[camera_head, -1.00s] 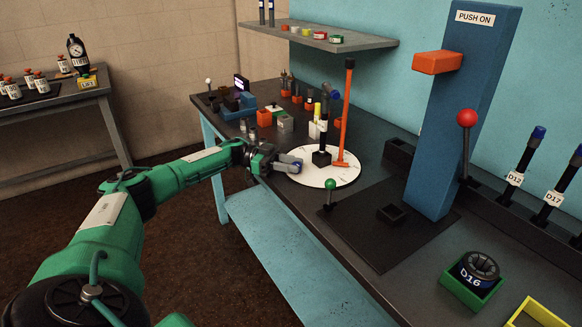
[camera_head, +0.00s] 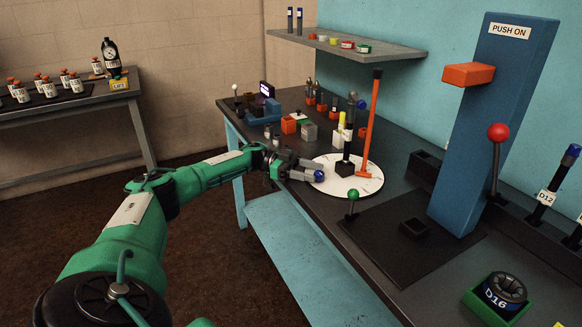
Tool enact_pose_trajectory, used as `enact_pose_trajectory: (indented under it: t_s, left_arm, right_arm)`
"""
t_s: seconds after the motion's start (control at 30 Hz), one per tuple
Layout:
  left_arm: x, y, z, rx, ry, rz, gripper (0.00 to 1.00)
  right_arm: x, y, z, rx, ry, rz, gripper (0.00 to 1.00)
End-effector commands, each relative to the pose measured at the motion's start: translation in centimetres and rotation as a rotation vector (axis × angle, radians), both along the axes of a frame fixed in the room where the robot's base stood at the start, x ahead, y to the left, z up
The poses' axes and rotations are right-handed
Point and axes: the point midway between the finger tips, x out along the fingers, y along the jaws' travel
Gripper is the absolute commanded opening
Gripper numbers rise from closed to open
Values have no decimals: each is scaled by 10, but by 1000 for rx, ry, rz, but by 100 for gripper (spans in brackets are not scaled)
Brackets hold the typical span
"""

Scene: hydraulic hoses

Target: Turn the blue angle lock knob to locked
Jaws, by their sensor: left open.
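The blue angle lock knob (camera_head: 319,175) is small and sits at the near left edge of the round white plate (camera_head: 367,187). My left gripper (camera_head: 316,169) reaches in from the left, its grey fingers apart and their tips at the knob. I cannot tell whether the fingers touch the knob or which way it is turned. My right gripper is not in view.
On the plate stand a dark upright post (camera_head: 347,150) and a tall orange-handled tool (camera_head: 371,130). A green-knobbed lever (camera_head: 353,195) is to the right of the gripper. Small blocks (camera_head: 310,132) stand behind. A blue press column (camera_head: 490,130) rises at right.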

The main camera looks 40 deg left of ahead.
Motion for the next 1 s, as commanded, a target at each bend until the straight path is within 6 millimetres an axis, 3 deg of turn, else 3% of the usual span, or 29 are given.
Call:
enact_pose_trajectory:
  t_s: [0.07,0.3,0.5,0.7,1.0]
  left_arm:
    - [-5,15,-2,1,0,4,50]
    - [-23,70,-2,0,-2,5,50]
    - [-33,100,-1,-1,-3,3,50]
    - [-39,114,0,0,-2,1,50]
    - [-40,117,1,-1,-1,0,50]
  right_arm:
    - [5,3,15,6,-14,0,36]
    - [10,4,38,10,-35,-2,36]
    - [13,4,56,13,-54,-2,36]
    - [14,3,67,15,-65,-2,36]
    - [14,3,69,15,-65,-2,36]
